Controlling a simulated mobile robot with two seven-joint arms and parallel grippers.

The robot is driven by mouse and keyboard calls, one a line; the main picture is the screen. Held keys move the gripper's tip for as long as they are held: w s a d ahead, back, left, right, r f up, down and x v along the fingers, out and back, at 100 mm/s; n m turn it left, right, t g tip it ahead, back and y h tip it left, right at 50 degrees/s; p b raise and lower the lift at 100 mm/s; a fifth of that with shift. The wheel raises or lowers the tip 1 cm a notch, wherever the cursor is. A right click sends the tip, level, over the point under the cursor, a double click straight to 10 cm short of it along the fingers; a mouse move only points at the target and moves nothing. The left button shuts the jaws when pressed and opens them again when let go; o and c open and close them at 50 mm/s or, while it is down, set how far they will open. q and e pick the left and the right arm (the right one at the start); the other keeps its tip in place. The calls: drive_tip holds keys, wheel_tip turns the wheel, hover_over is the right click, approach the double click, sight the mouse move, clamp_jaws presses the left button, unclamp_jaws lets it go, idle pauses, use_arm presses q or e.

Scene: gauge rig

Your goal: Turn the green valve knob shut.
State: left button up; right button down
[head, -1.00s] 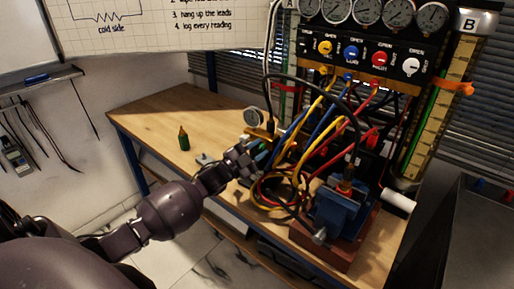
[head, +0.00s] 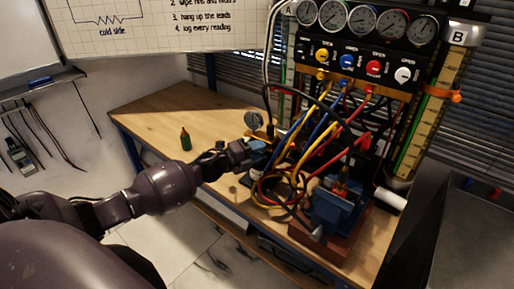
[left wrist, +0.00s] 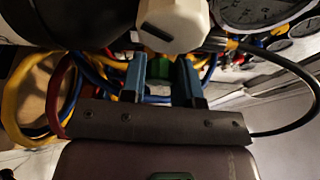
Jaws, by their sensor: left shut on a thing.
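My left gripper (head: 256,150) reaches in from the left to the near side of the gauge rig. In the left wrist view its two blue fingers (left wrist: 160,82) stand on either side of the green valve knob (left wrist: 158,69) and are shut on it. Only a small part of the knob shows between the fingertips. In the head view the knob is hidden by the gripper. A small gauge (head: 253,119) stands just behind the gripper. My right gripper is in neither view.
Yellow, red, blue and black leads (head: 290,170) hang close to the gripper's right. A blue vise (head: 338,207) stands at the front right. A white faceted knob (left wrist: 172,25) sits near the fingers.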

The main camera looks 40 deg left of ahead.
use_arm(q)
drive_tip(key=shift+m, duration=0.5)
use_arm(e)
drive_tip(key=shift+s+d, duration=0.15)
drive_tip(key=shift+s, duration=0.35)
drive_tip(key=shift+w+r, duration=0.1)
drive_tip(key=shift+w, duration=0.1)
use_arm(q)
drive_tip(key=o, duration=0.9)
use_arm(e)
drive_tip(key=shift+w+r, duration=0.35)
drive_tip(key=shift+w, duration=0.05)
use_arm(q)
drive_tip(key=shift+s, duration=0.1)
drive_tip(key=v, duration=1)
drive_tip(key=shift+s+a+r, duration=0.15)
drive_tip(key=shift+s+r, duration=0.05)
drive_tip(key=shift+s, duration=0.1)
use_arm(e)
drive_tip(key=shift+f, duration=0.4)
